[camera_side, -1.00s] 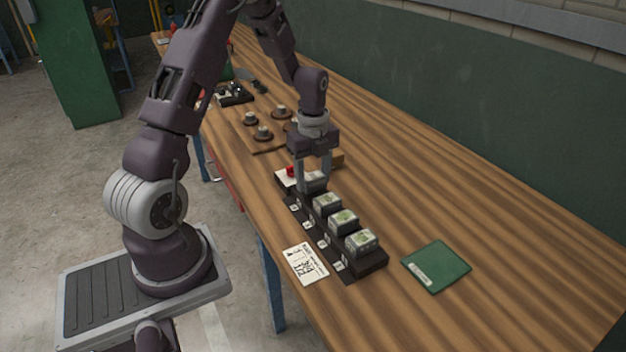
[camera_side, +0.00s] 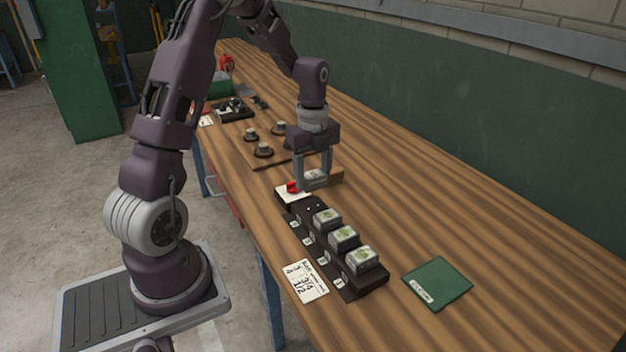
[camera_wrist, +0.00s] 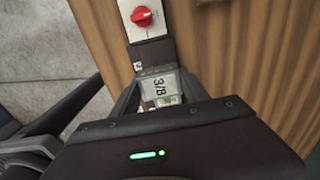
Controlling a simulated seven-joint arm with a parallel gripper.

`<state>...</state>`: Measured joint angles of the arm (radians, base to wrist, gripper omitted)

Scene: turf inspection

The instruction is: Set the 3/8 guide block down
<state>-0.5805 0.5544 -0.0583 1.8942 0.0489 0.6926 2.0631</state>
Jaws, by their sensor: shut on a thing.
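My gripper (camera_side: 313,183) is shut on the 3/8 guide block (camera_side: 316,178), a small grey block between its two fingers. In the wrist view the block (camera_wrist: 158,90) shows its "3/8" marking between the fingers. It is over the far end of the black rack (camera_side: 374,281), where the slot is empty; whether it touches anything below cannot be told.
A white plate with a red knob (camera_side: 292,187) is at the rack's far end. A white card (camera_side: 305,282) lies left of the rack and a green pad (camera_side: 438,282) right of it. A wooden board with round dark pieces (camera_side: 263,150) stands farther back. The right side of the table is clear.

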